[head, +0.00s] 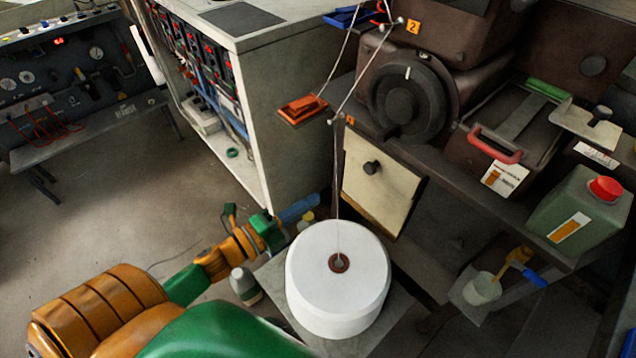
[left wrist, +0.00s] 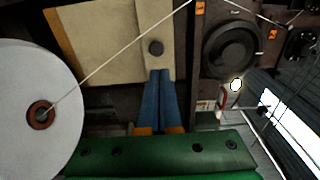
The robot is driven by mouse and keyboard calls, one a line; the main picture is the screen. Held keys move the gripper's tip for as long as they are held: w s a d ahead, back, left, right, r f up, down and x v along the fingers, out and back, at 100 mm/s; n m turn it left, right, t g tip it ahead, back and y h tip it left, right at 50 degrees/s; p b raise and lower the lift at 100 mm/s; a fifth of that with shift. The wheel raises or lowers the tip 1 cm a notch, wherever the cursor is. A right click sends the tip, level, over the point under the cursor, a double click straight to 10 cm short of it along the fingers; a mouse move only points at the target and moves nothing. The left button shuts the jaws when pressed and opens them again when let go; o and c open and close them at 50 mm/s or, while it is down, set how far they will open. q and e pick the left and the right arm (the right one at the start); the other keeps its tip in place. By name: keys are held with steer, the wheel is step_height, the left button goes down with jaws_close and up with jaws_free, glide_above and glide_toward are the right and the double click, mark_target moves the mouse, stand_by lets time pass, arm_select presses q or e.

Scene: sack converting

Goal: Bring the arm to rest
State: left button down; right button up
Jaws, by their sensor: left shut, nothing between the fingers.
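My left arm, orange and green, comes in from the lower left in the head view. Its gripper (head: 300,208) has blue fingers, just behind and left of the large white thread spool (head: 325,295). In the left wrist view the two blue fingers of my gripper (left wrist: 160,74) meet at their tips, shut and empty, in front of a cream panel (left wrist: 100,40) with a dark knob (left wrist: 156,47). The spool (left wrist: 60,110) stands to the left there, apart from the fingers.
A thread rises from the spool to the machine's guides. The cream panel (head: 375,185) and dark handwheel (head: 412,102) are behind. A small bottle (head: 244,284) is beside my arm. Open floor (head: 130,200) lies left.

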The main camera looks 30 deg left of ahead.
arm_select(q)
steer(key=s+a+f+n+g+y+p, duration=0.2)
steer(key=s+f+n+g+y+p, duration=0.25)
steer(key=f+n, duration=0.35)
steer(key=s+a+f+n+g+y+p, duration=0.35)
steer(key=s+f+n, duration=0.25)
steer(key=f, duration=0.4)
steer(key=s+d+f+n+g+p, duration=0.1)
steer(key=s+d+f+n+g, duration=0.2)
steer(key=s, duration=0.6)
steer(key=s+d+f+n+g+h+p, duration=0.1)
steer(key=s+d+f+n+g+p, duration=0.1)
steer(key=s, duration=0.7)
step_height(320, 180, down, 2)
steer(key=shift+s+d+f+n+g, duration=0.15)
steer(key=shift+s+d+n+g, duration=0.35)
steer(key=shift+d+g, duration=0.65)
steer(key=shift+w+a, duration=0.1)
